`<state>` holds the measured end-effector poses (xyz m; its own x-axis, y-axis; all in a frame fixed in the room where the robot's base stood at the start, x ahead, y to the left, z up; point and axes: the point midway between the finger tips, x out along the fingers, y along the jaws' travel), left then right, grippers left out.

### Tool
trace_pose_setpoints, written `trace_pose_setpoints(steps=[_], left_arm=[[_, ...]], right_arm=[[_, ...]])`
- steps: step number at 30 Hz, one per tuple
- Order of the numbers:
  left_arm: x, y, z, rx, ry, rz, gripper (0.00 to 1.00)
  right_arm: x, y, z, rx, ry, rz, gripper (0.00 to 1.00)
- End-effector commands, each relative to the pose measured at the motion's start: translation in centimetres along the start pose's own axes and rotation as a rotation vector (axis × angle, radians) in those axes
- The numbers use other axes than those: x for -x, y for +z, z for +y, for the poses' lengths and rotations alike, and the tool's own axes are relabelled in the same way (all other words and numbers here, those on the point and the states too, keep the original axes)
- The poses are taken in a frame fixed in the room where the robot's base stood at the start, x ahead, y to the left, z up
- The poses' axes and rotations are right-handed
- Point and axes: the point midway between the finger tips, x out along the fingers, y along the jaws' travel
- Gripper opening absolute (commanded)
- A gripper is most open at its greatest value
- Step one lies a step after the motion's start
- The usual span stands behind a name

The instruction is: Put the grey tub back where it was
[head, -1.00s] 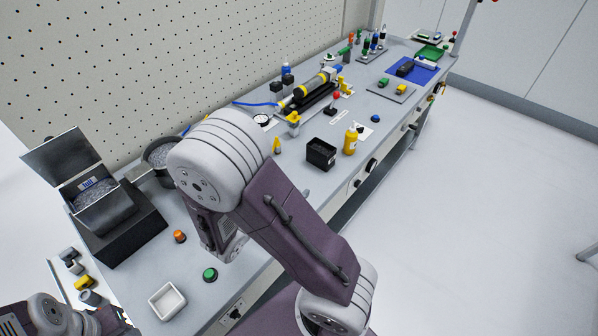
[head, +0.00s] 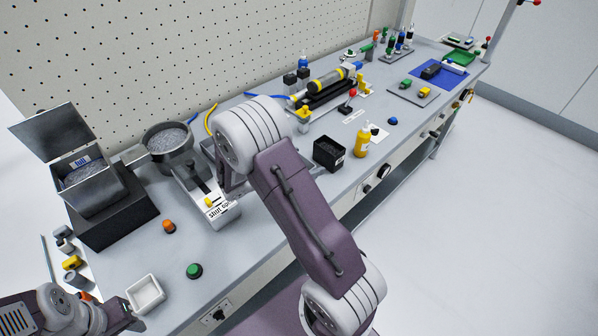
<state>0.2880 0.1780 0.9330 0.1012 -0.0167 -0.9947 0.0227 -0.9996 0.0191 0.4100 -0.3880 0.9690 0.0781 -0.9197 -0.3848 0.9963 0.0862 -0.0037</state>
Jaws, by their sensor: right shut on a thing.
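What looks like the grey tub (head: 208,147) shows as a grey edge left of my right wrist, above the bench behind the scale; the rest is hidden by my arm. My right gripper (head: 233,181) is mostly hidden under the wrist, at the scale's right end. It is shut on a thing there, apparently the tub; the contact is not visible. My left gripper (head: 128,316) is at the lower left, close beside a small white square dish (head: 147,304). Its fingers are too unclear to tell open from shut.
A scale (head: 193,193) and a round pan of grey granules (head: 168,140) stand left of my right wrist. An open metal box (head: 90,190) sits on a black block. A black bin (head: 329,154) and yellow bottle (head: 362,140) stand right. The bench front around the green button (head: 194,270) is clear.

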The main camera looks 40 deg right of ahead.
Motion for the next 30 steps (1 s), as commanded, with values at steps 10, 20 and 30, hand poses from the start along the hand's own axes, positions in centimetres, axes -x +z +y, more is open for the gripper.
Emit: trace_pose_setpoints(steps=[10, 20, 30], left_arm=[[0.0, 0.0, 0.0, 0.0, 0.0, 0.0, 0.36], [-0.1, 0.0, 0.0, 0.0, 0.0, 0.0, 0.36], [-0.3, 0.0, 0.0, 0.0, 0.0, 0.0, 0.36]], right_arm=[[-1.4, -1.8, 2.3, 0.004, -0.001, -0.001, 0.18], [-2.6, -4.8, 2.3, 0.0, 0.001, -0.001, 0.18], [-2.7, -5.1, 2.3, 0.0, 0.0, 0.0, 1.0]])
